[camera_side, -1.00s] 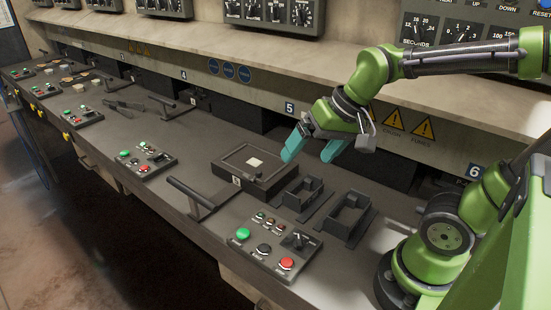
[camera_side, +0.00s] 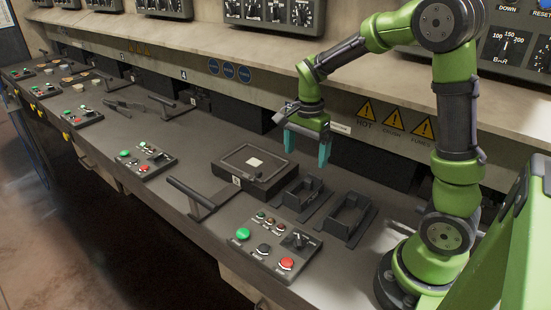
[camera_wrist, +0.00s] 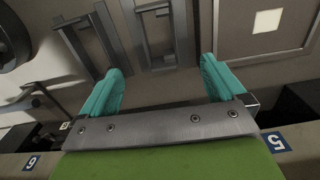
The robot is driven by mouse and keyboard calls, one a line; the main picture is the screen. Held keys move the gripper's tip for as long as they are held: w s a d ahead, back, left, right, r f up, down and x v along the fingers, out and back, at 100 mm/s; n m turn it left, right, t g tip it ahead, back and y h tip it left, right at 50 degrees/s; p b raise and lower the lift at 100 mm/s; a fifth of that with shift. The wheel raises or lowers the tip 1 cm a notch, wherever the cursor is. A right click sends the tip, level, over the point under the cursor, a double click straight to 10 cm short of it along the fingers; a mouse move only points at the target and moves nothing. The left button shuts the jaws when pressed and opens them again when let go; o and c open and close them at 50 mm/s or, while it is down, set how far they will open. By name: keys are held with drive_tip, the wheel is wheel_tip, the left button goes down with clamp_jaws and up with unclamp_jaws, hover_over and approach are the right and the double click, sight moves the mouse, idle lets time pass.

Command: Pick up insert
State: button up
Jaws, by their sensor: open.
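A small pale square piece (camera_side: 254,162), possibly the insert, lies on a dark flat square box (camera_side: 226,165) on the bench. In the wrist view the pale piece (camera_wrist: 267,20) shows at the top right. My gripper (camera_side: 306,152) is open and points down, with teal fingers apart and nothing between them. It hangs above the back of the bench, to the right of the box and behind two dark metal holders. In the wrist view my gripper (camera_wrist: 162,78) has its fingers spread below the holders.
The left holder (camera_side: 302,195) and right holder (camera_side: 347,216) stand right of the box. A button panel (camera_side: 268,247) and a black handle (camera_side: 192,193) are at the front. A ledge with warning signs (camera_side: 393,120) runs behind my gripper.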

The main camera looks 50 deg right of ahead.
wheel_tip(320, 180, down, 12)
drive_tip(key=shift+s+r, duration=0.1)
drive_tip(key=shift+r, duration=0.15)
idle(0.3)
drive_tip(key=shift+r, duration=0.1)
drive_tip(key=c, duration=1.5)
